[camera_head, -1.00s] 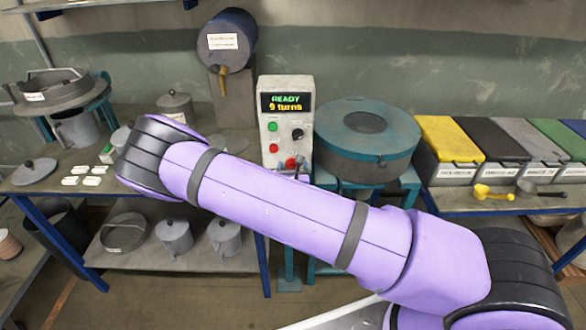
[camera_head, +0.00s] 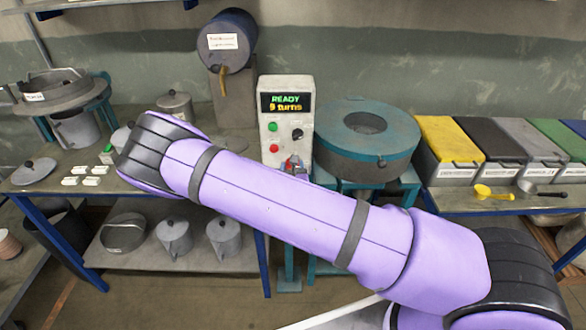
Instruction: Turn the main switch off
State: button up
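The control box (camera_head: 286,95) stands upright at the back of the bench, its display reading "READY 9 turns". It has a green button (camera_head: 272,127), a red button (camera_head: 273,148) and a black knob (camera_head: 297,133). A red part low on its face, which looks like the main switch (camera_head: 289,160), is partly covered. My gripper (camera_head: 298,168) shows only as a small grey piece right at that red part, just above my purple forearm. The rest of it is hidden behind the forearm. I cannot tell whether it touches the switch or how its fingers stand.
A round teal machine (camera_head: 340,152) stands close to the right of the box. A dark drum with a tap (camera_head: 228,45) is at the back left. Lidded bins (camera_head: 452,170), a yellow scoop (camera_head: 493,192) and a dark scoop (camera_head: 540,190) are on the right bench.

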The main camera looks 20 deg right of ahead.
jog(key=shift+a+f+n, duration=0.1)
jog(key=shift+f+n, duration=0.1)
jog(key=shift+n, duration=3.85)
jog(key=shift+a+f+n, duration=0.1)
jog(key=shift+f+n, duration=0.05)
jog(key=shift+n, duration=3.9)
jog(key=o, duration=0.9)
jog(key=v, duration=1)
jog(key=shift+s+a+r, duration=0.1)
jog(key=shift+s+a, duration=0.05)
jog(key=shift+s, duration=0.25)
jog(key=shift+r, duration=0.1)
